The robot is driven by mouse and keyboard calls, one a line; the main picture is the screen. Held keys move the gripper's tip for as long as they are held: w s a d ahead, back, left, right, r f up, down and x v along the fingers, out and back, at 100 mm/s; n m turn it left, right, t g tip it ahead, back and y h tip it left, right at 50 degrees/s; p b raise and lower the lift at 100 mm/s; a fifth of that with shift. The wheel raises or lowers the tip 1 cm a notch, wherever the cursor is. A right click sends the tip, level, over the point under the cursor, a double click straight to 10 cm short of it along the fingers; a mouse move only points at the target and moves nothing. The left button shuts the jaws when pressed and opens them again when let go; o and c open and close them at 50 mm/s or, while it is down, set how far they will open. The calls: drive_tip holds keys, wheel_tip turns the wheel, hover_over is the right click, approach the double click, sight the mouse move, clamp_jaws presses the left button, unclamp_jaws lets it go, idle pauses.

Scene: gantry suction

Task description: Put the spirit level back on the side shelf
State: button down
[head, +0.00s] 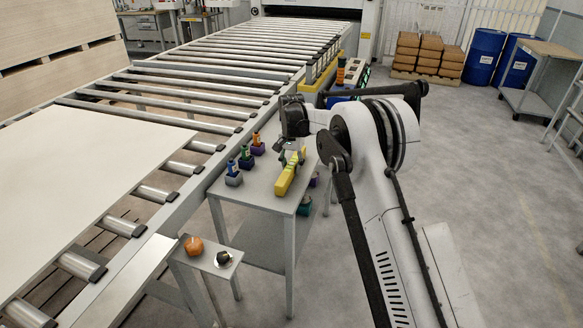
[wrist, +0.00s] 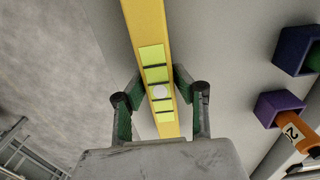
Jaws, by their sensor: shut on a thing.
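The spirit level is a long yellow bar (head: 287,178) with pale green vial windows. It is over the grey table (head: 262,184), and I cannot tell whether it touches the top. My gripper (head: 292,152) is shut on it. In the wrist view the fingers of my gripper (wrist: 160,86) press both sides of the spirit level (wrist: 147,30) near the vial windows. A small grey side shelf (head: 217,272) stands at the front left of the table, lower in the picture. An orange object (head: 194,246) and a small dark object (head: 223,258) sit on it.
Several small holders with bottles (head: 246,160) line the table's left edge. The wrist view shows a purple holder (wrist: 277,105) with an orange bottle (wrist: 296,131). The roller conveyor (head: 190,140) with a pale board (head: 90,190) runs along the left. Open floor lies right.

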sight(292, 164)
drive_tip(key=shift+f, duration=0.1)
drive_tip(key=c, duration=1.4)
unclamp_jaws()
wheel_tip(292, 164, up, 12)
drive_tip(key=shift+r+p, duration=0.2)
drive_tip(key=shift+p, duration=0.35)
